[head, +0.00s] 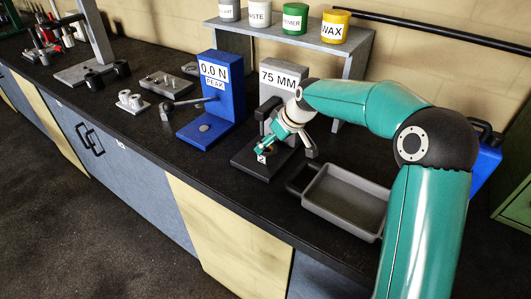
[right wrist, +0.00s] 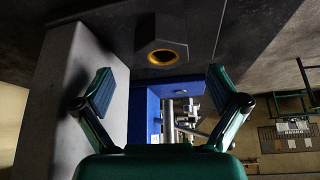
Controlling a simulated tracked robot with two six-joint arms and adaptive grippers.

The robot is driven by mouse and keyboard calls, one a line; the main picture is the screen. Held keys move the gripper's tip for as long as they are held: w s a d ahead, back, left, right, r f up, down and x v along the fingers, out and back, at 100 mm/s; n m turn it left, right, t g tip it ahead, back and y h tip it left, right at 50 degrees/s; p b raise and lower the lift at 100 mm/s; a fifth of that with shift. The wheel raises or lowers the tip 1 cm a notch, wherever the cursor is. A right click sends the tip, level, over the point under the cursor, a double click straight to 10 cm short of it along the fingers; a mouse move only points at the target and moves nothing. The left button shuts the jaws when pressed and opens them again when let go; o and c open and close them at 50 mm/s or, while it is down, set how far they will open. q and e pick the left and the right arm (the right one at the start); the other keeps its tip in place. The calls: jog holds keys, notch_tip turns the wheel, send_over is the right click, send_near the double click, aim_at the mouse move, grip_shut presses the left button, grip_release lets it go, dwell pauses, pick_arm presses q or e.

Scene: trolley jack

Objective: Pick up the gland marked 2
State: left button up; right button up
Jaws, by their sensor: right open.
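A dark, faceted gland (right wrist: 146,36) with a gold-rimmed hole shows in the right wrist view, on a dark surface. In the head view a small white label marked 2 (head: 262,158) shows low on the grey "75 MM" stand (head: 283,78); my right gripper covers most of what is there. My right gripper (head: 265,146) points down in front of that stand. In the wrist view its two fingers (right wrist: 162,92) are spread wide, with nothing between the pads and the gland beyond them. My left gripper is not in view.
A blue "0.0 N" gauge stand (head: 226,103) is to the left. A grey tray (head: 345,222) lies on the right of the black bench. Labelled pots, including the yellow WAX pot (head: 335,27), stand on a shelf behind. Bare bench lies in front of the blue stand.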

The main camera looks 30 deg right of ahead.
jog(key=p+x, duration=0.1)
jog(key=x, duration=0.3)
jog(key=shift+s+a+f, duration=0.1)
jog(key=shift+s+f, duration=0.05)
jog(key=shift+f, duration=0.05)
jog(key=shift+c, duration=0.3)
jog(key=c, duration=1.6)
jog(key=shift+r, duration=0.1)
jog(key=shift+c, duration=0.4)
